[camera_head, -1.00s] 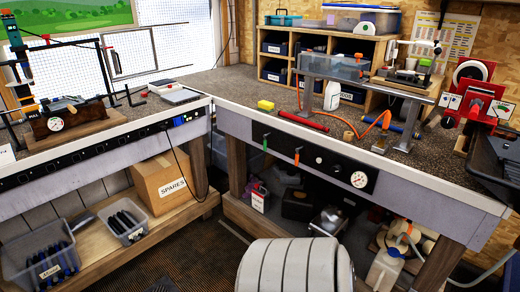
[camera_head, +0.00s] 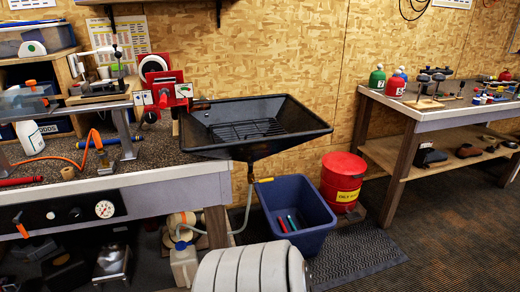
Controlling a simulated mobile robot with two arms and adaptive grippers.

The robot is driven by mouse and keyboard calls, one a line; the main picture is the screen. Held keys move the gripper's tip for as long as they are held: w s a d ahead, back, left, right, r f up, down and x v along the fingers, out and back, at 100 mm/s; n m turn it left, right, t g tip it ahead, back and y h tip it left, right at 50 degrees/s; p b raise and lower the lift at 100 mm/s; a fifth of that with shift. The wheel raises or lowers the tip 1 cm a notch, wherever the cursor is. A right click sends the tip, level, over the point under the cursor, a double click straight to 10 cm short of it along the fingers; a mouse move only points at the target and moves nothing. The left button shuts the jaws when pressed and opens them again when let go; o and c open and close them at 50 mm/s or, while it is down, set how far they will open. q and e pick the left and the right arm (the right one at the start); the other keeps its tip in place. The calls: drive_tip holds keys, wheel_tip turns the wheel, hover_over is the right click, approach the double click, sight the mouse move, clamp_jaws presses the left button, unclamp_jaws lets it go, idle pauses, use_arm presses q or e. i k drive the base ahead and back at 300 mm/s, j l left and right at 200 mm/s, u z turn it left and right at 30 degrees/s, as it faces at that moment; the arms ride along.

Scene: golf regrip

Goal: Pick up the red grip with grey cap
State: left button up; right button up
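A red grip (camera_head: 20,181) lies on the bench top at the far left of the view, its left end cut off by the picture edge. I cannot make out a grey cap on it. Several thin grips, one red (camera_head: 282,225) and one teal (camera_head: 292,222), stand leaning inside a dark blue bin (camera_head: 312,240) on the floor. Their caps are too small to tell. Neither of my grippers is in view.
A black tray (camera_head: 250,130) with a grate stands at the bench's right end, above the bin. A second bench (camera_head: 440,112) is at the right. The floor (camera_head: 450,225) before it is clear.

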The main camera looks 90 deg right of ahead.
sight(284, 229)
drive_tip(key=z, duration=2.1)
